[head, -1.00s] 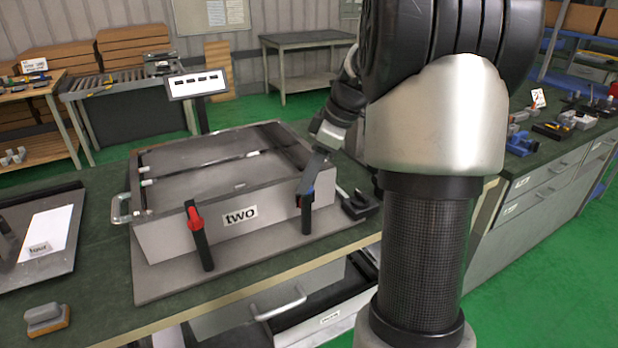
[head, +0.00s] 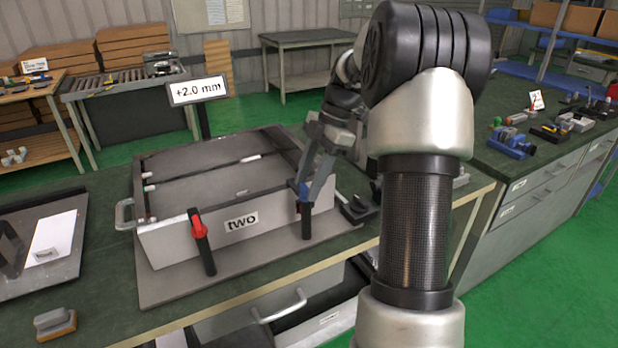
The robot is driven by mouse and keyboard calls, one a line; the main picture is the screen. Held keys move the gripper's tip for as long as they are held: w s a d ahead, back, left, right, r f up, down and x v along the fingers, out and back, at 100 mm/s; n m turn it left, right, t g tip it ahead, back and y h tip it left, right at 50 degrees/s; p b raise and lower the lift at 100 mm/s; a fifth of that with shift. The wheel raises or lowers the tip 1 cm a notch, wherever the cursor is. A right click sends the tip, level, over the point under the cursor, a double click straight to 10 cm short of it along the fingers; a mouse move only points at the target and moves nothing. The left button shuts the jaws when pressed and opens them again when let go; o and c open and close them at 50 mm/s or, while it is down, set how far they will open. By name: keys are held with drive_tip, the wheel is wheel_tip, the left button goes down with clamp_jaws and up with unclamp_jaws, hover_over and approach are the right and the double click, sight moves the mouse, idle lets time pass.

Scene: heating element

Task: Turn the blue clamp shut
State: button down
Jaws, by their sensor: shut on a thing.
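The blue clamp (head: 306,222) is on the front right of the grey box marked "two" (head: 180,238). Its black handle hangs down along the box's front face, with blue at its top. My gripper (head: 304,190) comes down from above and behind and is shut on the top of the blue clamp. The fingers partly cover that end, so its exact hold is hard to see. The red clamp (head: 202,240) is on the box's front left, its black handle also pointing down.
A display (head: 197,90) behind the box reads "+2.0 mm". A tray with a paper (head: 48,236) lies left, and a brush-like block (head: 55,322) lies at the front left. A black item (head: 360,208) lies right of the box. My arm hides part of the bench.

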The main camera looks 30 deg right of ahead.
idle(0.5)
drive_tip(key=c, duration=1)
unclamp_jaws()
drive_tip(key=shift+c, duration=0.2)
drive_tip(key=p+v, duration=0.3)
drive_tip(key=v, duration=1.4)
drive_tip(key=shift+r+p, duration=0.25)
drive_tip(key=shift+p, duration=0.15)
